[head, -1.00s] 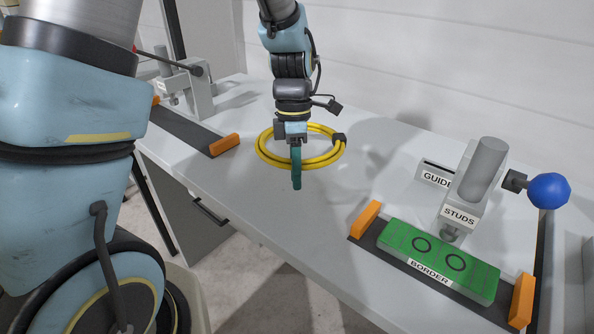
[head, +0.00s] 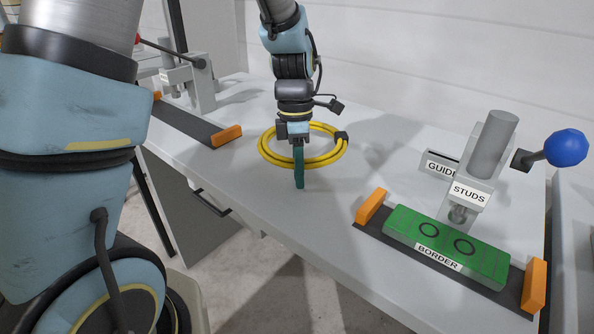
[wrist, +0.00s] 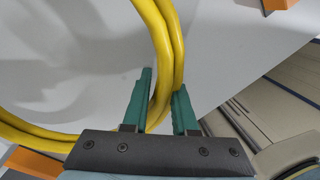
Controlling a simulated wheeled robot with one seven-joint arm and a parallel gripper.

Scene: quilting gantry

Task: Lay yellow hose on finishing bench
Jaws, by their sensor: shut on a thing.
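A coiled yellow hose (head: 322,161) with a dark clip on its right side rests on, or just above, the white bench (head: 262,205); I cannot tell which. My gripper (head: 299,178) points down at the near side of the coil. In the wrist view the green fingers (wrist: 160,105) stand on either side of the hose strands (wrist: 166,45), shut on them. The strands between the fingers are partly hidden in the head view.
A press labelled STUDS (head: 468,193) with a blue ball handle stands at the right, over a green BORDER block (head: 445,246) between orange stops. Another press (head: 185,80) and dark strip (head: 185,122) are at the left. Bare bench lies around the coil.

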